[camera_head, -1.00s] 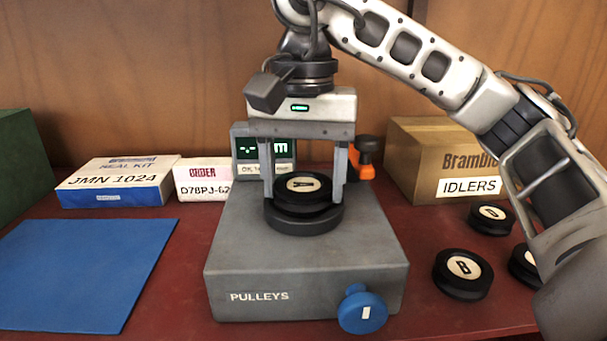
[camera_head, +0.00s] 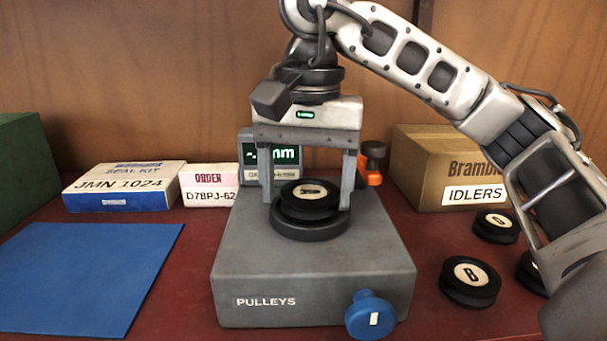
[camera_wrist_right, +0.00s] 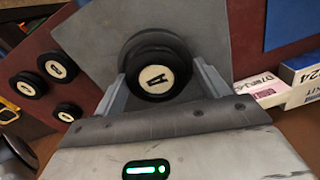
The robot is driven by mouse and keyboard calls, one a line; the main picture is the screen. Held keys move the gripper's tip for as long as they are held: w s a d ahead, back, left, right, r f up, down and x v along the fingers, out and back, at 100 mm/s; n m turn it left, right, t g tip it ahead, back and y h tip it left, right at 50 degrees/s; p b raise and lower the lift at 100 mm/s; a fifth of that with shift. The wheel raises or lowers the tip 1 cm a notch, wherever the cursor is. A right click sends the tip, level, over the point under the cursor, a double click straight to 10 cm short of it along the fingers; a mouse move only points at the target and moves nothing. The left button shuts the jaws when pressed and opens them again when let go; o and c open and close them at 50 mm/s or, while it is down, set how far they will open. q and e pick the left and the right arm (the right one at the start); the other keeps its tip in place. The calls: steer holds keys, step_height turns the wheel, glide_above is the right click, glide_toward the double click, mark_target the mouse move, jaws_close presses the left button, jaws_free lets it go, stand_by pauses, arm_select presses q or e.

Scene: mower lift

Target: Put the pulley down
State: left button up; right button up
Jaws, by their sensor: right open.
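The black pulley (camera_head: 308,200), with a cream face, sits on the dark round seat (camera_head: 310,230) on top of the grey block marked PULLEYS (camera_head: 314,300). In the right wrist view the pulley (camera_wrist_right: 157,80) carries the letter A. My right gripper (camera_head: 307,198) hangs over it, open, with one finger on each side. A narrow gap seems to show between finger and pulley. The pulley's underside is hidden. My left gripper is in neither view.
Black discs (camera_head: 470,281) lie at the right near the IDLERS box (camera_head: 445,170). A blue mat (camera_head: 85,275) lies clear at left. The seal kit box (camera_head: 122,187), order box (camera_head: 209,186) and display (camera_head: 272,158) stand behind. A blue knob (camera_head: 369,315) juts from the block's front.

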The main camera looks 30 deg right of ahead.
mark_target(311, 190)
step_height(311, 190, up, 12)
steer(key=shift+d+p, duration=0.3)
steer(key=shift+p, duration=0.15)
steer(key=shift+s, duration=0.1)
stand_by(0.6)
